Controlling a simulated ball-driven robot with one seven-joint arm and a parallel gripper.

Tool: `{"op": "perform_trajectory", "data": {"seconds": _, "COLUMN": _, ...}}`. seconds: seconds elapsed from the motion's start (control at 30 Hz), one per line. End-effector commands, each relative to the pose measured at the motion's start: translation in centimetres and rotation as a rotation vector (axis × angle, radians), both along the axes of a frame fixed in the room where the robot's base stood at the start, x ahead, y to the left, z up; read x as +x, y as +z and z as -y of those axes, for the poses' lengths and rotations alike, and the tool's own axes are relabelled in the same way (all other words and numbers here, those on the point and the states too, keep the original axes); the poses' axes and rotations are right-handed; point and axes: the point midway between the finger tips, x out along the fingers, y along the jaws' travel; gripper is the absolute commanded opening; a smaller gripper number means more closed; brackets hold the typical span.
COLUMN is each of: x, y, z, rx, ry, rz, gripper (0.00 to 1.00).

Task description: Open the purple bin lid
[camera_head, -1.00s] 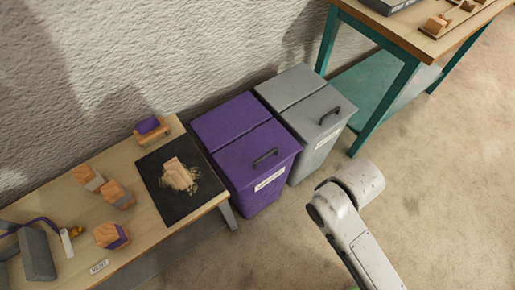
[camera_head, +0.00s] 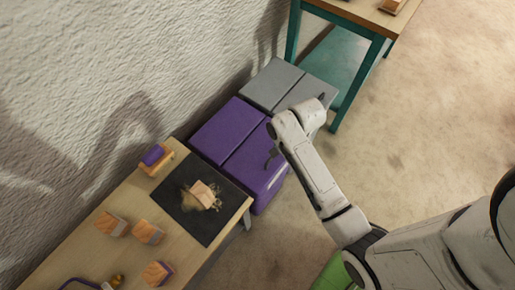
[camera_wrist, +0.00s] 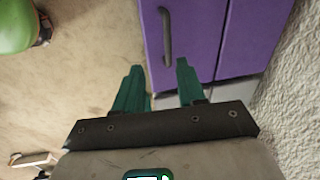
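The purple bin (camera_head: 221,130) stands against the wall, and its lid (camera_head: 257,167) lies flat and shut, with a seam across the top. Its dark handle (camera_head: 272,159) is at the front edge, partly beside my arm in the head view. In the wrist view the purple lid (camera_wrist: 205,25) fills the upper right and the upright handle (camera_wrist: 166,38) lies just beyond the fingertips, roughly in line with the gap between them. My gripper (camera_wrist: 157,66) has its two teal fingers apart with nothing between them. My wrist hides the fingers in the head view.
A grey bin (camera_head: 270,84) stands directly beside the purple one, partly behind my arm. A wooden table (camera_head: 91,256) with a black mat (camera_head: 221,224) and several wood blocks is at the left. A teal-legged table (camera_head: 346,100) stands at the back. The floor at right is clear.

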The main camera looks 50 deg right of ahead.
Motion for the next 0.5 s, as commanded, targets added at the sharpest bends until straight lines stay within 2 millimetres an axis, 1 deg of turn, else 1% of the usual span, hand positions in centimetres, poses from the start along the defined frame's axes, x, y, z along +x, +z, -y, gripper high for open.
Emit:
{"op": "perform_trajectory", "data": {"seconds": 0.03, "x": 0.3, "y": 0.2, "z": 0.5, "rx": 0.008, "ry": -0.046, "rz": 0.004, "gripper": 0.4}}
{"op": "perform_trajectory", "data": {"seconds": 0.1, "x": 0.5, "y": -0.1, "z": 0.9, "rx": 0.016, "ry": -0.085, "rz": 0.006, "gripper": 0.4}}
{"op": "perform_trajectory", "data": {"seconds": 0.17, "x": 0.6, "y": -0.4, "z": 1.0, "rx": 0.018, "ry": -0.098, "rz": 0.005, "gripper": 0.4}}
{"op": "perform_trajectory", "data": {"seconds": 0.27, "x": 0.7, "y": -1.5, "z": 0.9, "rx": 0.02, "ry": -0.099, "rz": 0.005, "gripper": 0.4}}
{"op": "perform_trajectory", "data": {"seconds": 0.37, "x": 1.0, "y": -3.0, "z": 0.9, "rx": 0.019, "ry": -0.097, "rz": 0.003, "gripper": 0.4}}
{"op": "perform_trajectory", "data": {"seconds": 0.5, "x": 1.5, "y": -5.6, "z": 0.9, "rx": 0.019, "ry": -0.095, "rz": 0.003, "gripper": 0.4}}
